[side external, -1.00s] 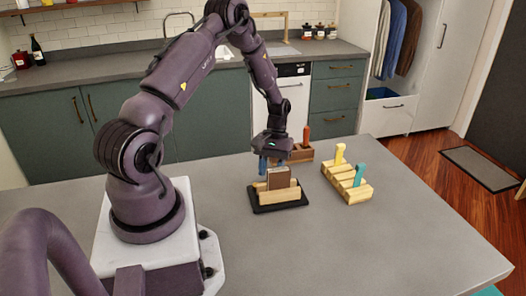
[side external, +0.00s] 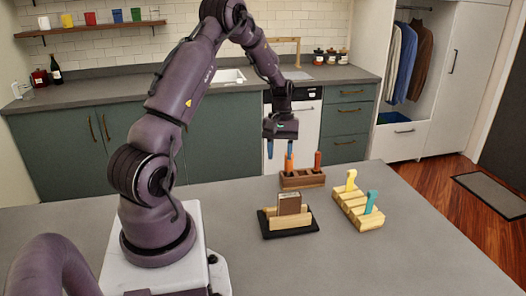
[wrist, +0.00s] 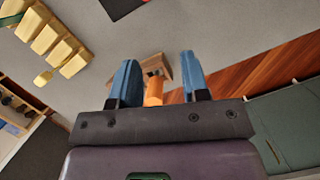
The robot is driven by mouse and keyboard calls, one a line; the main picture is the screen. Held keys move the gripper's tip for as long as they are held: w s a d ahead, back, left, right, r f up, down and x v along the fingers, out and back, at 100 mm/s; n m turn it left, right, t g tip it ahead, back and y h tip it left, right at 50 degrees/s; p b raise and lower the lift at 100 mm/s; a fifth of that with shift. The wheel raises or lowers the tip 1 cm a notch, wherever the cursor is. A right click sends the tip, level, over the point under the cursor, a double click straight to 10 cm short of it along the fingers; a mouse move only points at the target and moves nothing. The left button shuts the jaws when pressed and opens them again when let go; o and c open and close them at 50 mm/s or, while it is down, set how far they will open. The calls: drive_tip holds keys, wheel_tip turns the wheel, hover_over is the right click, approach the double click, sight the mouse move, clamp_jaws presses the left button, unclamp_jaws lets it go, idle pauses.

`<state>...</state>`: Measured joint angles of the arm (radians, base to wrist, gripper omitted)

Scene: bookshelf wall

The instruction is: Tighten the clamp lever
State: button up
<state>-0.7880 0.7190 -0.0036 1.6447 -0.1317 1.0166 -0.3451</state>
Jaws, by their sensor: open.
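My gripper (side external: 280,150) is open, its two blue fingers pointing down above the dark wooden holder (side external: 302,180). An orange handle (side external: 289,164) stands upright in the holder just below the fingers; in the wrist view the orange handle (wrist: 153,91) shows between the fingers (wrist: 159,78), and I cannot tell contact. A second orange handle (side external: 317,160) stands at the holder's right. A light wooden fixture with a brown block (side external: 289,204) sits on a black base (side external: 268,233) in front. No part is clearly recognisable as the clamp lever.
A pale slotted wooden rack (side external: 358,210) with one yellow piece (side external: 351,180) and one teal piece (side external: 371,201) stands to the right. The grey table (side external: 420,255) is bare at the front right. Counter and cabinets lie behind.

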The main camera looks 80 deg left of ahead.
drive_tip(key=s+d+r+t+y, duration=0.1)
drive_tip(key=s+d+r+y, duration=0.15)
drive_tip(key=d, duration=0.25)
drive_tip(key=f, duration=0.8)
drive_tip(key=w+f, duration=0.1)
drive_tip(key=f, duration=0.4)
drive_tip(key=shift+d, duration=0.15)
drive_tip(key=shift+s+a+f+n, duration=0.2)
drive_tip(key=shift+a+n, duration=0.1)
drive_tip(key=shift+n, duration=0.3)
drive_tip(key=shift+s+a+f+n, duration=0.15)
drive_tip(key=shift+a+n, duration=0.1)
drive_tip(key=shift+n, duration=0.35)
drive_tip(key=n, duration=0.2)
drive_tip(key=s+a+n, duration=0.1)
drive_tip(key=n, duration=0.1)
drive_tip(key=shift+s, duration=0.1)
drive_tip(key=n, duration=0.2)
drive_tip(key=s+n, duration=0.1)
drive_tip(key=n, duration=0.1)
drive_tip(key=shift+s+a, duration=0.15)
drive_tip(key=shift+a, duration=0.2)
wheel_tip(320, 180, up, 14)
drive_tip(key=m, duration=0.3)
drive_tip(key=shift+s+f+m, duration=0.25)
drive_tip(key=shift+s+m, duration=0.1)
drive_tip(key=shift+m, duration=0.05)
